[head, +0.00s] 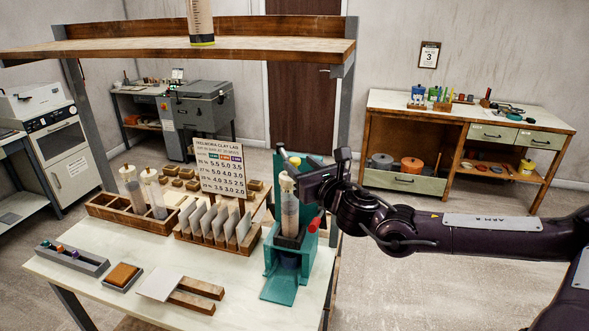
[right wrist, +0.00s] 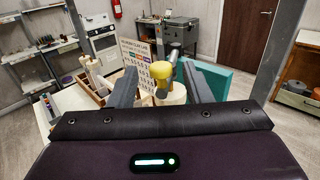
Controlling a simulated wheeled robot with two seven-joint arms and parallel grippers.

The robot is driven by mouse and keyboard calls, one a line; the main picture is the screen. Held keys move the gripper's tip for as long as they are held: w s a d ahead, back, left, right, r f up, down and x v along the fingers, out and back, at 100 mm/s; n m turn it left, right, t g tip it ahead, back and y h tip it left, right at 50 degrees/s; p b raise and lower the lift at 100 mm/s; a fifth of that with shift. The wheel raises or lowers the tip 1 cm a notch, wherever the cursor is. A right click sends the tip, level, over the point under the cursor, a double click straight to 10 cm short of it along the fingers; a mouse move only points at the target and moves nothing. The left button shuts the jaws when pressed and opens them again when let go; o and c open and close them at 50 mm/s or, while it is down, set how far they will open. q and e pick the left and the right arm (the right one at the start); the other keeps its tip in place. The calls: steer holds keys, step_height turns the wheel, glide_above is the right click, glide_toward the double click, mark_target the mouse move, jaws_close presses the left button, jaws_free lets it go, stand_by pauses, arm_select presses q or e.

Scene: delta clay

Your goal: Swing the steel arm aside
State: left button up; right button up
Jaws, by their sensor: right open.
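A teal stand (head: 280,283) at the right of the table holds an upright clear cylinder (head: 289,212) with a pale cap. A yellow knob (head: 295,161) shows above the cylinder; it also shows in the right wrist view (right wrist: 160,71). The steel arm (right wrist: 173,58) shows there as a short grey bar beside the knob; most of it is hidden. My right gripper (head: 304,186) is at the top of the stand, coming from the right. In the right wrist view its two fingers (right wrist: 160,85) are apart, with the knob in line between them. I cannot tell whether they touch it. My left gripper is not in view.
A wooden rack (head: 130,217) with capped cylinders and a slotted rack of pale tiles (head: 212,226) stand left of the stand. A chart sign (head: 220,167) is behind. A wooden shelf (head: 180,50) spans above. A red knob (head: 314,224) juts from the stand.

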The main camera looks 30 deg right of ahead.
mark_target(298, 162)
steer(key=shift+w+d+f+b, duration=0.2)
steer(key=shift+w+b, duration=0.35)
steer(key=shift+b, duration=0.55)
steer(key=shift+w+d+r+p, duration=0.25)
steer(key=shift+w+r+p, duration=0.1)
steer(key=shift+w+p, duration=0.4)
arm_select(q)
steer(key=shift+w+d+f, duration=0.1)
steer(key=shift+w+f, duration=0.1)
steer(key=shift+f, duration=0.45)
arm_select(e)
steer(key=shift+w+a+f, duration=0.15)
steer(key=shift+w+a, duration=0.1)
steer(key=shift+w, duration=0.35)
jaws_close()
